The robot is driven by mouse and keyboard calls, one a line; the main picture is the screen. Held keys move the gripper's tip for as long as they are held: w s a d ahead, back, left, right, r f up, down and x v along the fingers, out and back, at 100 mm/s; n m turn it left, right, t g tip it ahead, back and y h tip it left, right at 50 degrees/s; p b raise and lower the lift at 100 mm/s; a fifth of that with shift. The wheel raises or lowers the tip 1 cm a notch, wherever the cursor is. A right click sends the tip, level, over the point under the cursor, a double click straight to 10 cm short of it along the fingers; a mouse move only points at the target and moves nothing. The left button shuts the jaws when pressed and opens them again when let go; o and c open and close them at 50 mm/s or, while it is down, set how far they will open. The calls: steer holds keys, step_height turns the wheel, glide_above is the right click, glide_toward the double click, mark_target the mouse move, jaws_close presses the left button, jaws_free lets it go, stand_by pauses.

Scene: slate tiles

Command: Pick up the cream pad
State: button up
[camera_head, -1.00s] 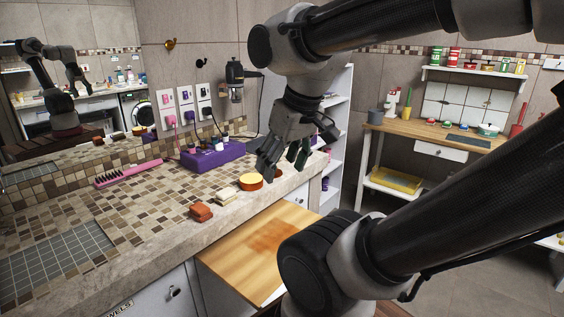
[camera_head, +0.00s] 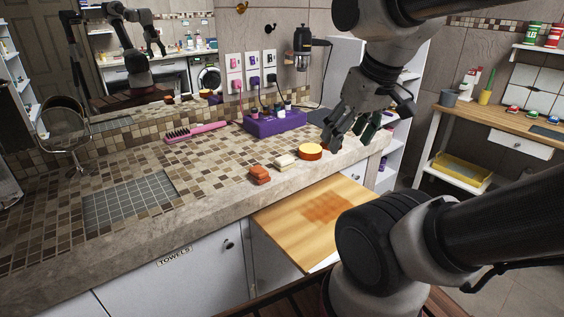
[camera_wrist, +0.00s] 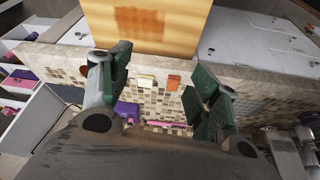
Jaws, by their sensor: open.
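The cream pad (camera_head: 285,161) lies on the tiled counter near its front edge, between a rust-orange block (camera_head: 260,175) and a round yellow-orange pad (camera_head: 311,152). My gripper (camera_head: 347,142) is open and empty, above the counter to the right of the round pad. In the wrist view the cream pad (camera_wrist: 147,82) shows between my two spread fingers (camera_wrist: 160,73), some way beyond them, with the rust block (camera_wrist: 173,82) to its right. The round pad is not clearly seen there; the left finger may hide it.
A purple box (camera_head: 275,122) with bottles and a pink brush (camera_head: 195,131) lie farther back on the counter (camera_head: 110,232). A wooden board (camera_head: 300,240) juts out below the front edge. A hair dryer (camera_head: 302,50) hangs on the wall.

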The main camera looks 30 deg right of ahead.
steer(key=shift+o, duration=0.5)
steer(key=n+g, duration=0.5)
steer(key=n, duration=0.8)
glide_above(285, 158)
steer(key=s, duration=0.3)
step_height(285, 158, down, 15)
steer(key=shift+w+a+r, duration=0.1)
steer(key=shift+r, duration=0.05)
steer(key=w+n, duration=0.1)
steer(key=w+r+n, duration=0.1)
steer(key=n, duration=0.2)
steer(key=shift+w+r+n+t, duration=0.3)
steer(key=shift+w+t, duration=0.1)
steer(key=shift+n, duration=1.1)
steer(key=shift+f, duration=0.25)
step_height(285, 158, down, 7)
steer(key=shift+f, duration=0.2)
steer(key=c, duration=1)
